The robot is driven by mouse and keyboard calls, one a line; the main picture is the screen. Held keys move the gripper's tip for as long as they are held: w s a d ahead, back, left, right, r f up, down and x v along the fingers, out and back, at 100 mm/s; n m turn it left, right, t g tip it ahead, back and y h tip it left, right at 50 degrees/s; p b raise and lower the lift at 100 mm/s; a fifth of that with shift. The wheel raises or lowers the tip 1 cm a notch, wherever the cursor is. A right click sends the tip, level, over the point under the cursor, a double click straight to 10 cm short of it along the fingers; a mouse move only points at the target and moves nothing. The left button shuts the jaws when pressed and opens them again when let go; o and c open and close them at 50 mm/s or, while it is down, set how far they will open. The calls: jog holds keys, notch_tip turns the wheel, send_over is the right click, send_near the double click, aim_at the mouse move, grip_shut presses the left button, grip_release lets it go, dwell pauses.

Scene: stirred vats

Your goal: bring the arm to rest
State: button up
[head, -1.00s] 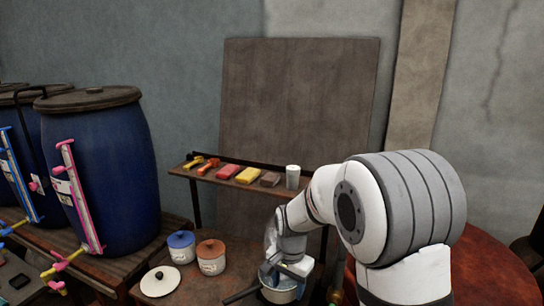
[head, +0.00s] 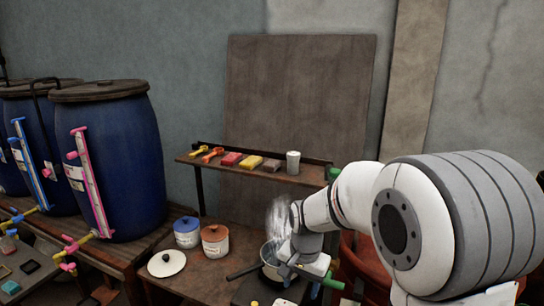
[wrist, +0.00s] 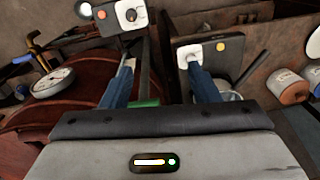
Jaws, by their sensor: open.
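My white and grey arm reaches in from the right, bent low toward the bench. Pale steam rises over the pot. In the wrist view the pot (wrist: 233,97) is partly hidden behind the right finger.
A shelf (head: 226,166) behind holds coloured blocks and a white cup (head: 293,162). Blue (head: 187,232) and orange (head: 215,241) jars and a loose lid (head: 167,263) are left of the pot. Blue vats (head: 130,150) stand left. A gauge (wrist: 52,82) shows in the wrist view.

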jog(key=s+d+f+n+t+b, duration=0.1)
jog(key=s+d+f+n+b, duration=0.1)
jog(key=s+b, duration=0.4)
jog(key=s+d+f+n+b, duration=0.3)
jog(key=s+d+f+b, duration=0.2)
jog(key=s, duration=0.7)
jog(key=shift+d+n+t+b, duration=0.3)
jog(key=shift+d+t+b, duration=0.15)
jog(key=shift+b, duration=0.8)
